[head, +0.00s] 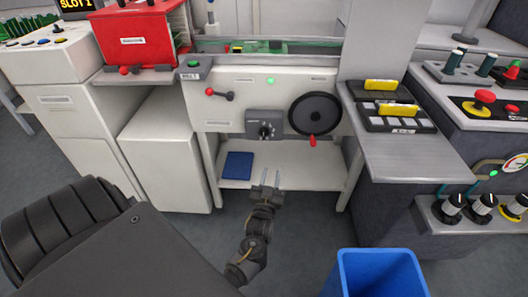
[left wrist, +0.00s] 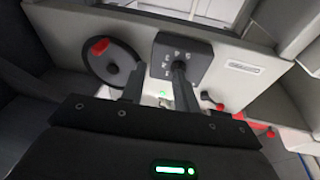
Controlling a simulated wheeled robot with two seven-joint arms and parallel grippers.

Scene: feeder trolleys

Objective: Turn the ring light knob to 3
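A grey dial box (head: 250,119) with a black knob (head: 265,130) is on the front panel of the middle machine. Its label is too small to read, so I cannot confirm it is the ring light knob. The box also shows in the left wrist view (left wrist: 196,57), with small pale marks; a finger partly covers it and the knob is not clear there. My left gripper (head: 271,179) is open, its two fingers apart and empty, below the box in the head view. It also shows in the left wrist view (left wrist: 156,84). My right gripper is not in view.
A black handwheel (head: 315,113) with a red handle is right of the box, and a red-tipped lever (head: 219,94) is left. A blue pad (head: 238,165) lies on the shelf below. A blue bin (head: 376,272) stands in front. Several knobs (head: 483,205) are at the right.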

